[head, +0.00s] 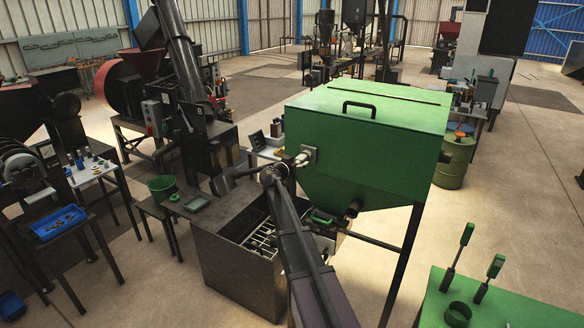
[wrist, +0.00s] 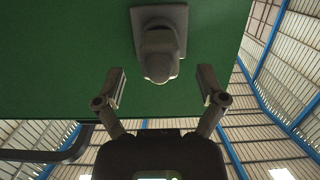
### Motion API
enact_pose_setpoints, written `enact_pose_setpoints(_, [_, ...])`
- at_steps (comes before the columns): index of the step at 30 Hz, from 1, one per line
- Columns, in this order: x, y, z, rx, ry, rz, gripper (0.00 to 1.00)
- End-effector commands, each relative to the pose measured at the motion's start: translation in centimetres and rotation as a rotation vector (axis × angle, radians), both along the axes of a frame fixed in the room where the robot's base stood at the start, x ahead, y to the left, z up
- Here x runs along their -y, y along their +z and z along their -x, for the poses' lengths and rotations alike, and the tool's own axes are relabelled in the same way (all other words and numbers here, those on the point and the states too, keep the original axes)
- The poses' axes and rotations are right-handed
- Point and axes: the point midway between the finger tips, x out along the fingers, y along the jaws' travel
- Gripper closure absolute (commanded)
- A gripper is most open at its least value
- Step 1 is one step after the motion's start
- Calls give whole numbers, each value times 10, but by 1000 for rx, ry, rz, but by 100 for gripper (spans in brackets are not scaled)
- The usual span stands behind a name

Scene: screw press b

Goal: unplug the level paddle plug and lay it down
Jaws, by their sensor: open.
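The level paddle plug (wrist: 160,55) is a pale grey rounded body on a square grey plate (wrist: 172,12) fixed to the green hopper wall. In the head view the plug (head: 302,159) sticks out from the left face of the green hopper (head: 370,155). It is seated at the plate. My gripper (wrist: 162,82) is open, one finger on each side of the plug's outer end, with visible gaps and no clear contact. In the head view my arm reaches up to the plug, and its fingers are hard to make out.
A black handle (head: 359,108) sits on the hopper's lid. An open metal bin (head: 240,270) stands below my arm. A green table (head: 500,305) is at the lower right.

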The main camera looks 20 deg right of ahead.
Motion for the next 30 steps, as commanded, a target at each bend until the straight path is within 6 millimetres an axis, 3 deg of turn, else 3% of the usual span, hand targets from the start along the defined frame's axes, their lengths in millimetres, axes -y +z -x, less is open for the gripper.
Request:
enact_pose_setpoints(9, [27, -6, -21, -1, 0, 1, 10])
enact_pose_setpoints(23, [32, -6, -25, -1, 1, 0, 10])
enact_pose_setpoints(26, [32, -6, -25, 0, 1, 0, 34])
enact_pose_setpoints(30, [32, -6, -25, 0, 1, 0, 75])
